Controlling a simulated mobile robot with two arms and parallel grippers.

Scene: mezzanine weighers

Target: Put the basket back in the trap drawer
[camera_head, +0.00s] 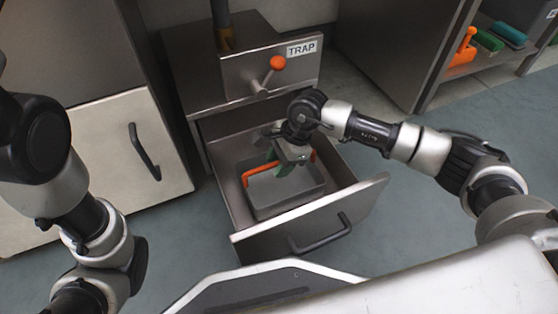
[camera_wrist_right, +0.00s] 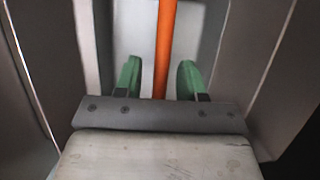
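The trap drawer (camera_head: 355,200), under a steel housing, is pulled open. The grey basket (camera_head: 288,205) sits inside the drawer; its orange handle (camera_head: 262,168) lies across the top, partly hidden by my right gripper. My right gripper (camera_head: 280,170) reaches down over the basket at the handle. In the right wrist view its two green fingers (camera_wrist_right: 159,80) stand apart on either side of the orange handle (camera_wrist_right: 167,35), with a gap on both sides. My left arm shows at the left edge, but its gripper is not visible.
The housing carries a TRAP label (camera_head: 301,49) and an orange-knobbed lever (camera_head: 277,63). A cabinet door with a black handle (camera_head: 145,152) stands left of the drawer. A shelf with green and orange items (camera_head: 487,40) is at the upper right. Floor (camera_head: 400,215) is clear right of the drawer.

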